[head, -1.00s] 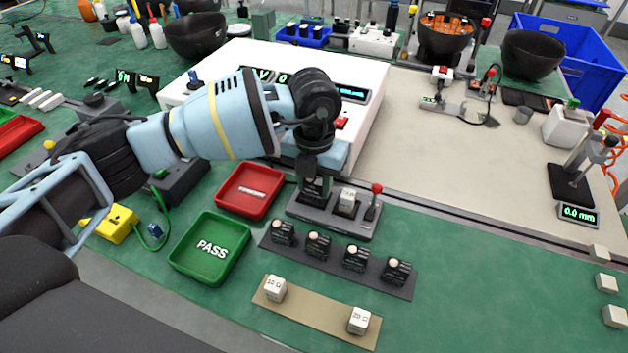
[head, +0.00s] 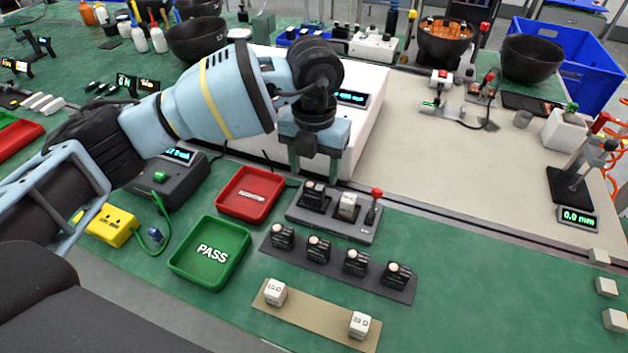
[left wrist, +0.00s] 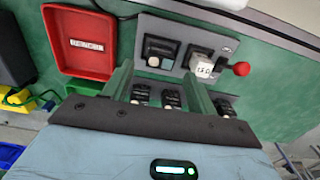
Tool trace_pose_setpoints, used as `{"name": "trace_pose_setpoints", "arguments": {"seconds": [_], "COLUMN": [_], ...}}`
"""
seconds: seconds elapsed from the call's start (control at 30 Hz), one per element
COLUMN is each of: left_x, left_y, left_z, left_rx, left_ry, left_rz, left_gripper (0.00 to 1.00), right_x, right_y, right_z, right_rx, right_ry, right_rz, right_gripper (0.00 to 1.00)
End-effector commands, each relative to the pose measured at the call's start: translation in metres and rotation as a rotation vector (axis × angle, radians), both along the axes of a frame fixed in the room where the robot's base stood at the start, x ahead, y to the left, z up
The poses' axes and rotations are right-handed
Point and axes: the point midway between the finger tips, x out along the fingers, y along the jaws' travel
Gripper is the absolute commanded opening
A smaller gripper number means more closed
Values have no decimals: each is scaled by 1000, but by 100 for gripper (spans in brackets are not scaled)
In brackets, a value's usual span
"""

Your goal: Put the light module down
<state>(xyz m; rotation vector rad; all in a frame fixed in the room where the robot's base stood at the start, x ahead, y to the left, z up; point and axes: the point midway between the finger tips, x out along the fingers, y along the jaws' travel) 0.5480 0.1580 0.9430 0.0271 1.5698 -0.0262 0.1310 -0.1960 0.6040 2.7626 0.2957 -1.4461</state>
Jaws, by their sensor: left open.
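A black module with a pale round knob (head: 313,192) sits in the left socket of a grey two-socket fixture (head: 328,222). A white block (head: 347,205) sits in the right socket. Both also show in the left wrist view, the black module (left wrist: 160,49) at left and the white block (left wrist: 203,66) at right. I cannot tell for certain which piece is the light module. My left gripper (head: 315,170) is open and empty, above and behind the fixture, apart from the module. Its two green-grey fingers (left wrist: 158,85) stand apart in the wrist view. My right gripper is not in view.
A red-tipped lever (head: 375,200) stands at the fixture's right end. Several black modules line a dark strip (head: 335,279) in front. A tan strip (head: 318,318) holds two white blocks. A red tray (head: 232,210) and green PASS tray (head: 185,272) lie left.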

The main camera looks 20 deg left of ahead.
Motion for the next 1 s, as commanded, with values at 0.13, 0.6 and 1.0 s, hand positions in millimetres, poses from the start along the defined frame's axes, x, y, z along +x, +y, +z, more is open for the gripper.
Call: {"name": "trace_pose_setpoints", "arguments": {"seconds": [0.13, 0.6, 1.0], "left_x": [0, 0, 0], "left_y": [0, 0, 0], "left_z": [31, 64, 64], "left_rx": [-1, -1, -1], "left_ry": [-3, 2, 1], "left_rz": [0, -1, -1], "left_gripper": [58, 58, 58], "right_x": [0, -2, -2], "right_y": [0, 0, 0], "right_z": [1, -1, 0], "right_rx": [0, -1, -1], "right_ry": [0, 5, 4], "right_rz": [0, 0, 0], "right_gripper": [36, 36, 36]}}
